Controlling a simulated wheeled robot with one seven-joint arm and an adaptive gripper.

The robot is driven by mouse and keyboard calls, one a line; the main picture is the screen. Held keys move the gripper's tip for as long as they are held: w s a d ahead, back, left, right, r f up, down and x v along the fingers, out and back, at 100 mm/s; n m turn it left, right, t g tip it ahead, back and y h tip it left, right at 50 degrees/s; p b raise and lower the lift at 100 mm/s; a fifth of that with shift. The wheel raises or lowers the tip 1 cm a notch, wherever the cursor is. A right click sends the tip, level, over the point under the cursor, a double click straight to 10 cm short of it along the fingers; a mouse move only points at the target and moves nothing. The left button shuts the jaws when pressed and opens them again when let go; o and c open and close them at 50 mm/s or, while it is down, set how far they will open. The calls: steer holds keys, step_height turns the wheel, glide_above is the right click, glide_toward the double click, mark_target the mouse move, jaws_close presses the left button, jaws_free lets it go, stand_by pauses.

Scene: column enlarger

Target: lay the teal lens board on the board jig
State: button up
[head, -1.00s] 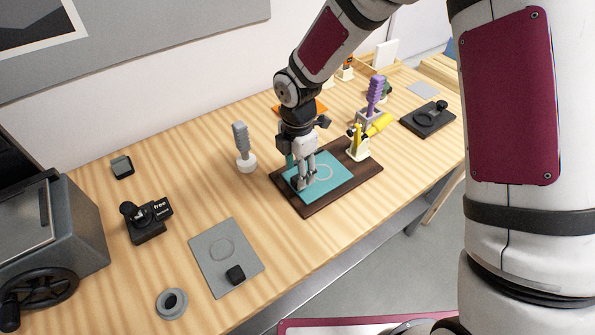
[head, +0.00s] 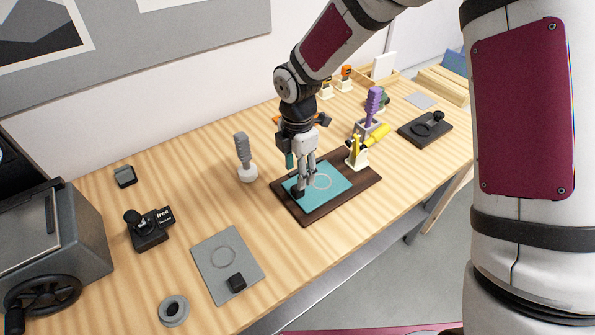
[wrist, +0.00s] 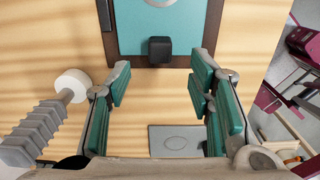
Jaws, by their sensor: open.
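The teal lens board (head: 333,178) lies flat on the dark brown board jig (head: 318,212), with brown showing around it. A pale ring marks its face, and a black block (head: 297,193) stands near its left end. In the wrist view the teal board (wrist: 128,28), the black block (wrist: 159,50) and the brown jig edge (wrist: 112,44) show at the top. My gripper (head: 304,184) is over the block end of the board. In the wrist view my gripper (wrist: 161,70) is open and empty, with its fingers spread wider than the block and apart from it.
A grey handle on a white base (head: 247,173) stands close left of the jig. A yellow-handled tool in a cream holder (head: 357,156) is close right. A grey plate with a black block (head: 212,262) lies in front left. Bare table lies between that plate and the jig.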

steer(key=shift+r, duration=0.75)
steer(key=shift+r, duration=0.1)
step_height(320, 180, up, 12)
stand_by(0.5)
stand_by(0.4)
